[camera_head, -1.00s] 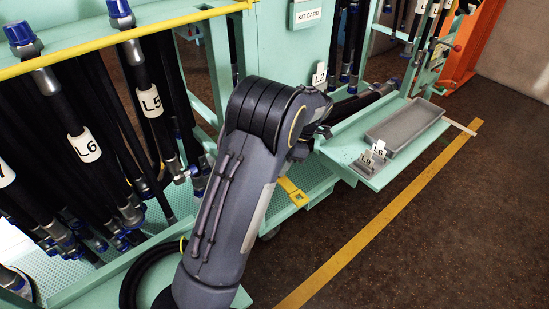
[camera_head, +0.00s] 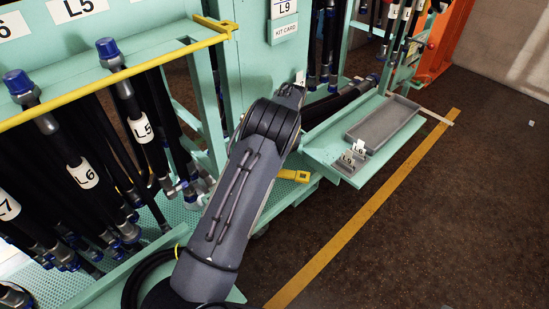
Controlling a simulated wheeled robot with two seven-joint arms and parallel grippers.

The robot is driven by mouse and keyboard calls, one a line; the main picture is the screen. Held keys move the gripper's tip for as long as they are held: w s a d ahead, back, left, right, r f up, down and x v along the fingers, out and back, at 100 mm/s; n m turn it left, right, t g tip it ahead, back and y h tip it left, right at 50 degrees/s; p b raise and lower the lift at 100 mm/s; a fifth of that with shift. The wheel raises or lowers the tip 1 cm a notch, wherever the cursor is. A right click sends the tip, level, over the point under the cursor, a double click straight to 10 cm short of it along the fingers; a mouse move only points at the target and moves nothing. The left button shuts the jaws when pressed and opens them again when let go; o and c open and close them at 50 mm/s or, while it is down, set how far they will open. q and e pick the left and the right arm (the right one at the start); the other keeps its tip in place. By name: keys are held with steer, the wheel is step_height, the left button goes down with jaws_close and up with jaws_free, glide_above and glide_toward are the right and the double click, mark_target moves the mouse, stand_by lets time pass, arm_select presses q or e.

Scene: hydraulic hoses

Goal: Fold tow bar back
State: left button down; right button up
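A short yellow piece (camera_head: 293,176), perhaps the end of the tow bar, shows low at the cart's edge just right of my arm. The rest of it is hidden behind the arm. One dark grey arm of mine, which looks like the left, rises from the bottom left across the front of the teal hose cart (camera_head: 253,58). Its gripper is hidden beyond the bent joint, so its hold on anything cannot be seen. The other gripper is out of view.
Hoses tagged L5 (camera_head: 142,130) and L6 (camera_head: 84,175) hang at left under a yellow rail (camera_head: 110,77). A teal shelf with a grey tray (camera_head: 385,117) juts out at right. Dark floor (camera_head: 440,220) with a yellow line (camera_head: 370,204) is open at right.

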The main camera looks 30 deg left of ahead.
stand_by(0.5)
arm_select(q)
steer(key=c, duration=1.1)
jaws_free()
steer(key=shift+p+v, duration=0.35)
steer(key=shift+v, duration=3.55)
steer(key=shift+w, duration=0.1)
